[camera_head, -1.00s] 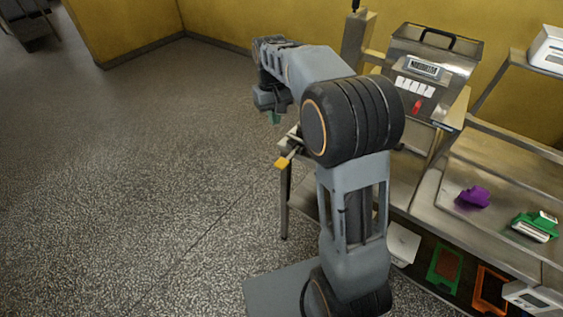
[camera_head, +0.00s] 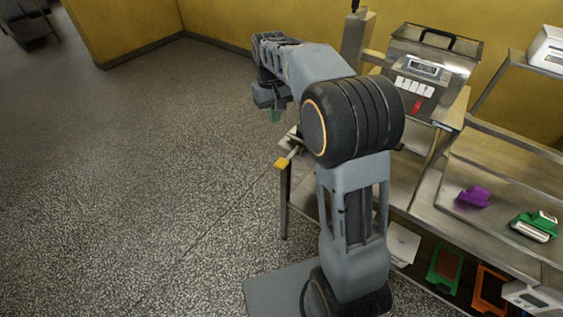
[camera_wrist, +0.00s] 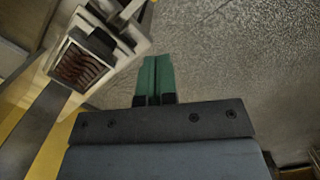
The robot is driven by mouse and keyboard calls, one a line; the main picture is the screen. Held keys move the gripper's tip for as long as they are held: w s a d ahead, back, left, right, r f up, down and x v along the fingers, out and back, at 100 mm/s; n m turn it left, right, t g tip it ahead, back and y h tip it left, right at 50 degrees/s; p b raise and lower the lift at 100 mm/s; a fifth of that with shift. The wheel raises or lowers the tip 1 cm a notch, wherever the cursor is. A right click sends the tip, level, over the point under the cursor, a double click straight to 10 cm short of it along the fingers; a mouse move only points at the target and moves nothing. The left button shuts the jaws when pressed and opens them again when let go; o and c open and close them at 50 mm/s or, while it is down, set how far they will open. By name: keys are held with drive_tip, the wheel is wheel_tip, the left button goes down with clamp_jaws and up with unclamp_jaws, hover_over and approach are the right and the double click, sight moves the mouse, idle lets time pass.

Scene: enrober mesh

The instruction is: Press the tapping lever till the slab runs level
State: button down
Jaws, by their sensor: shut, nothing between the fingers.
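A lever with a yellow end (camera_head: 283,163) sticks out from the bench at the left, below my arm, in the head view. My gripper (camera_head: 275,115) hangs above and a little left of it, with a visible gap. In the wrist view its two green fingers (camera_wrist: 157,79) are together with nothing between them. A dark brown ridged slab (camera_wrist: 79,69) lies in a pale square frame (camera_wrist: 57,47) left of the fingers; I cannot tell whether it is level. In the head view my arm hides that part of the bench.
A purple piece (camera_head: 473,197) and a green piece (camera_head: 535,225) lie on the steel bench at right. Green and orange frames sit on the shelf below.

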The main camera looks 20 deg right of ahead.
drive_tip(key=s+f+t, duration=0.1)
drive_tip(key=s+t, duration=0.1)
drive_tip(key=s, duration=0.8)
drive_tip(key=s+f+m+t, duration=0.1)
drive_tip(key=s+t, duration=0.2)
drive_tip(key=s, duration=0.7)
drive_tip(key=shift+s+f, duration=0.3)
drive_tip(key=shift+s, duration=0.1)
drive_tip(key=shift+s, duration=0.1)
